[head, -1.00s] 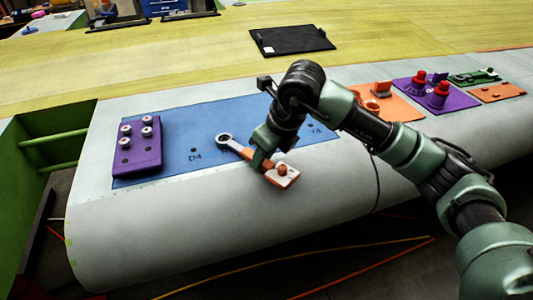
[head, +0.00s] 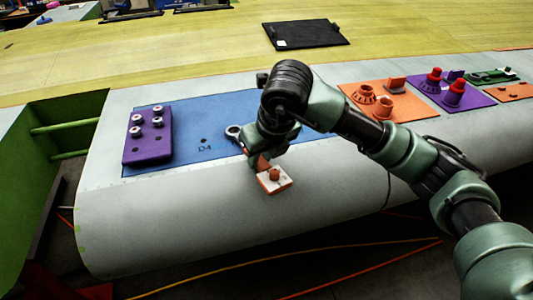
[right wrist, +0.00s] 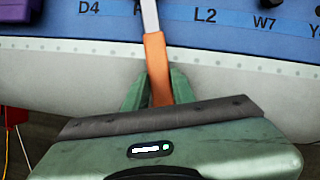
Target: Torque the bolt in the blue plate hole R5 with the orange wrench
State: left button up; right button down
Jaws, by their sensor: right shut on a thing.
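My right gripper (head: 262,157) is shut on the orange wrench's handle, above the front edge of the blue plate (head: 185,118). The handle (right wrist: 156,62) runs up between the fingers in the right wrist view. The wrench's grey ring end (head: 233,131) is over the plate, right of the hole marked D4 (head: 204,141). Its white and orange tail block (head: 283,184) overhangs the grey curved edge. The wrench covers most of a label between D4 and L2. I cannot tell whether a bolt is inside the ring. My left gripper is not in view.
A purple block (head: 146,149) with several bolts stands on the plate's left end. Orange (head: 402,113) and purple (head: 477,100) trays with parts lie to the right. A black panel (head: 308,34) lies behind. The grey curved edge (head: 180,215) in front is bare.

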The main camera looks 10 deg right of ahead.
jog(key=shift+s+a+r+m, duration=0.1)
jog(key=shift+a+m, duration=0.3)
jog(key=shift+a, duration=0.05)
jog(key=shift+s+a+m+h+b, duration=0.1)
jog(key=shift+a+m+h+b, duration=0.2)
jog(key=shift+a+m, duration=0.4)
jog(key=shift+s+a+m+h+b, duration=0.1)
jog(key=shift+a+m+h, duration=0.35)
jog(key=shift+a, duration=0.3)
jog(key=shift+w+a+m+h, duration=0.15)
jog(key=shift+a+m+h, duration=0.2)
jog(key=shift+a+m, duration=0.8)
jog(key=shift+b, duration=0.3)
jog(key=shift+b, duration=0.35)
jog(key=shift+r, duration=0.1)
